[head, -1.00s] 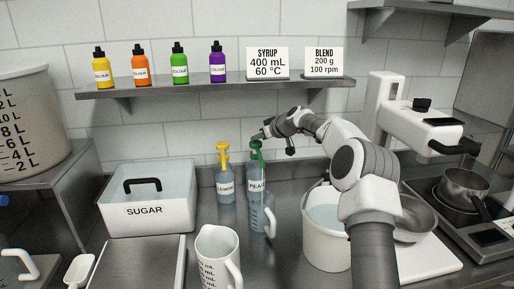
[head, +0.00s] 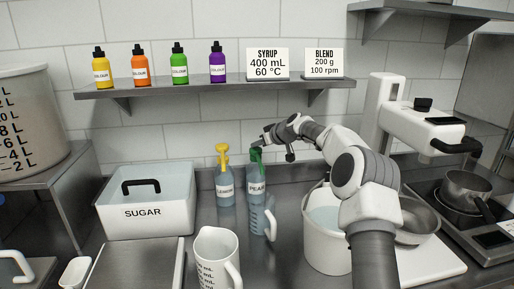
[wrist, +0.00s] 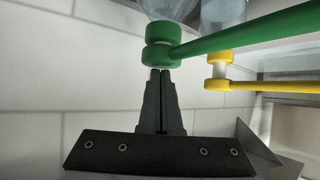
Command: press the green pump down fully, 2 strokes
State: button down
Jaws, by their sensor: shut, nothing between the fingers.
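The green pump (head: 256,155) tops the blue-grey bottle labelled PEAR (head: 257,189), which stands upright on the counter. My gripper (head: 262,142) is over the pump from above. In the wrist view my gripper's fingers (wrist: 162,76) are closed together, with nothing between them. Their tips meet the head of the green pump (wrist: 163,55), apparently touching it. The head sits close to its green collar, with almost no stem showing, so the pump is pressed down. The yellow pump (wrist: 219,84) beside it shows a white stem between head and collar.
The bottle with the yellow pump (head: 225,187) stands close on the left. A clear jug (head: 262,219) stands just in front of the PEAR bottle. A white bucket (head: 325,245) is to the right, and the SUGAR bin (head: 145,212) is to the left. A shelf (head: 215,88) runs above.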

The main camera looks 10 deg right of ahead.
jog(key=shift+r+p, duration=1)
jog(key=shift+r, duration=0.75)
jog(key=shift+r, duration=0.1)
